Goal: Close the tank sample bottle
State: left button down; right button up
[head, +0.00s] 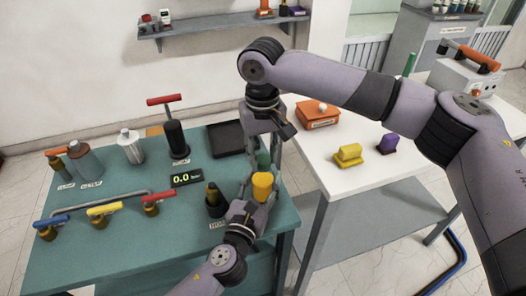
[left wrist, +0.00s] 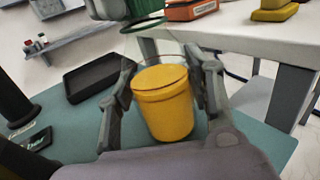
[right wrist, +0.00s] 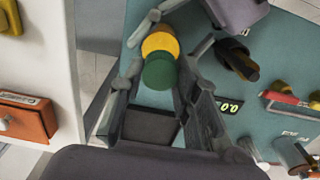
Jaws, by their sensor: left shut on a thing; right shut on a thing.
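The sample bottle is a yellow cylinder (head: 262,187) over the teal table's right edge. It also shows in the left wrist view (left wrist: 164,103) with a faint clear rim above the yellow. My left gripper (left wrist: 165,80) is shut around its sides. A green cap (head: 263,161) is held above the bottle by my right gripper (head: 262,150), which is shut on it. In the left wrist view the cap (left wrist: 143,20) appears above and left of the bottle's mouth, apart from it. In the right wrist view the cap (right wrist: 160,72) partly hides the bottle (right wrist: 161,42).
A dark holder with an amber-topped item (head: 214,202) stands left of the bottle. A black tray (head: 226,138) lies behind. A display (head: 186,178) and valves (head: 103,212) are further left. The white table (head: 345,190) holds an orange box (head: 317,115) and yellow (head: 348,156) and purple (head: 388,144) items.

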jog(key=m, duration=0.3)
jog(key=shift+a, duration=0.1)
jog(key=m, duration=1)
jog(key=shift+m, duration=0.4)
jog(key=m, duration=0.6)
jog(key=shift+m, duration=0.4)
jog(key=m, duration=0.5)
jog(key=shift+w, duration=0.1)
